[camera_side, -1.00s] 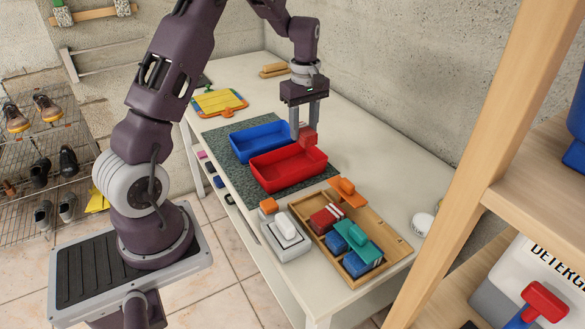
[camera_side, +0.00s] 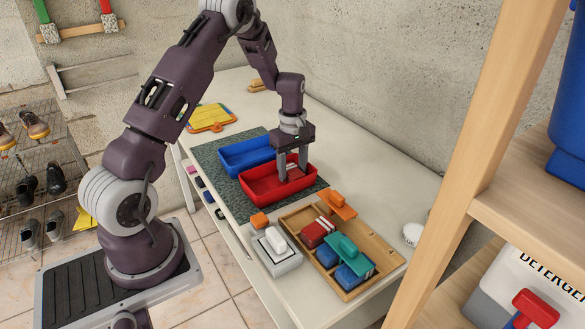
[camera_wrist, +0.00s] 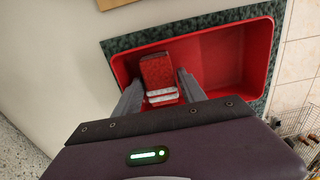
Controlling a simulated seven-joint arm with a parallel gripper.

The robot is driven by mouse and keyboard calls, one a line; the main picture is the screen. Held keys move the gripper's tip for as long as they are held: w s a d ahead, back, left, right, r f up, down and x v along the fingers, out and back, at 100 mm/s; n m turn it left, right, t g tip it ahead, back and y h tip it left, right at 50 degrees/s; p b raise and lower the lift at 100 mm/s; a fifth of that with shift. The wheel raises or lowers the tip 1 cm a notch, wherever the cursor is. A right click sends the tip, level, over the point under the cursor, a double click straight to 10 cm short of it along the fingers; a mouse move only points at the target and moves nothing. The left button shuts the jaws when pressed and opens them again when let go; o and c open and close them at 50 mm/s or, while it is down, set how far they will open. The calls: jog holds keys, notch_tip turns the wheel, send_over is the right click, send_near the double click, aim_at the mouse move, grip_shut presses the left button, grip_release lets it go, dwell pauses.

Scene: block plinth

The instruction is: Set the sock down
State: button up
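The folded red sock (camera_wrist: 157,71) with white stripes lies inside the red bin, near one end, in the wrist view. In the side view it shows only partly (camera_side: 292,167), between my fingers. My gripper (camera_wrist: 161,76) is lowered into the red bin (camera_side: 255,191), with one finger on each side of the sock. The fingers look spread, with narrow gaps beside the sock. The bin also fills much of the wrist view (camera_wrist: 226,60), and its other half is empty.
A blue bin (camera_side: 232,160) stands beside the red one on a dark speckled mat (camera_side: 208,165). A wooden tray (camera_side: 381,256) holds several folded bundles.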

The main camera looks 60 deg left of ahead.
aim_at(293, 171)
notch_tip(293, 171, up, 12)
jog(key=s+d+r+m+t, duration=0.2)
jog(key=s+d+r+m, duration=0.4)
jog(key=d+r, duration=0.45)
jog(key=s+d+r+m+t, duration=0.1)
jog(key=s+d+m, duration=0.4)
jog(key=s, duration=0.4)
jog(key=s+d+r+m+t, duration=0.1)
jog(key=s+d+m, duration=0.4)
jog(key=s, duration=0.5)
jog(key=shift+s+d+r+m+t, duration=0.15)
jog(key=shift+d+r+m+t, duration=0.1)
jog(key=shift+m+t, duration=0.65)
